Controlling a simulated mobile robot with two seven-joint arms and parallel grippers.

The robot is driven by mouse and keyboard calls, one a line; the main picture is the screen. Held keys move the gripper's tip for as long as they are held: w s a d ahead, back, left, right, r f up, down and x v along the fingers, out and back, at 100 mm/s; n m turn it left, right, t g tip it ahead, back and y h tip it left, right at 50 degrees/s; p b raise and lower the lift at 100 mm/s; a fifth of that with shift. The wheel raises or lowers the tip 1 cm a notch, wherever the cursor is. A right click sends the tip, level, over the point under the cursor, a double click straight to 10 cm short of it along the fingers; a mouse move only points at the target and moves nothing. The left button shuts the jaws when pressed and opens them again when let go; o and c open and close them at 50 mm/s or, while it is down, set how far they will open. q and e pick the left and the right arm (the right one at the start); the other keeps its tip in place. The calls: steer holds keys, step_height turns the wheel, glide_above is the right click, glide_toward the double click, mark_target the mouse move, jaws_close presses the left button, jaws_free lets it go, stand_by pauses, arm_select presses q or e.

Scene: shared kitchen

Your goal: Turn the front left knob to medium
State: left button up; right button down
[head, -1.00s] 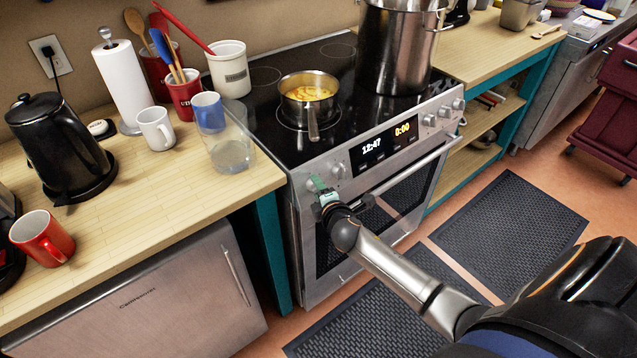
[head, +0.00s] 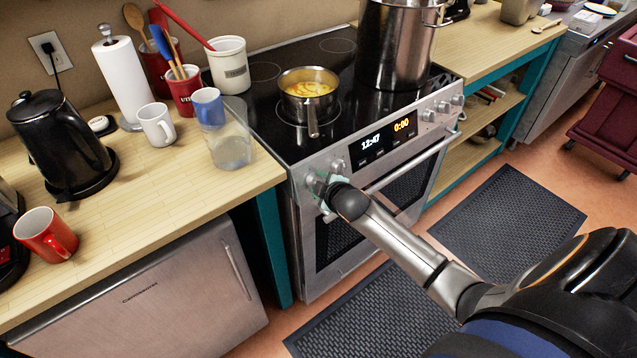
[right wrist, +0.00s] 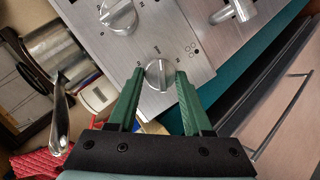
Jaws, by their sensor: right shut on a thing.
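The front left knob (right wrist: 159,74) is a round silver dial on the stove's steel front panel. In the right wrist view it sits between the tips of the two green fingers of my right gripper (right wrist: 158,82), which is shut on it. In the head view my right gripper (head: 320,184) is at the left end of the panel and covers most of this knob. My left gripper is in neither view. The knob's exact setting is too small to read.
A second knob (head: 338,167) is just right of the gripper; it also shows in the right wrist view (right wrist: 119,17). A saucepan (head: 309,88) of yellow food and a large pot (head: 394,48) stand on the stove (head: 268,117). The oven handle (head: 405,167) runs below the panel.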

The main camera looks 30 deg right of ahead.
stand_by(0.4)
steer(key=shift+c, duration=1.6)
jaws_free()
steer(key=shift+s, duration=0.1)
steer(key=v, duration=1.2)
steer(key=shift+r, duration=0.15)
steer(key=shift+s, duration=0.1)
steer(key=s+a+f+m+g+y, duration=0.2)
steer(key=s+a+f+m+y, duration=0.2)
steer(key=s+a+f, duration=1.1)
steer(key=s+f+m, duration=0.1)
steer(key=m, duration=0.2)
steer(key=shift+s+a+f, duration=0.2)
steer(key=shift+s+f, duration=0.15)
steer(key=shift+s, duration=0.05)
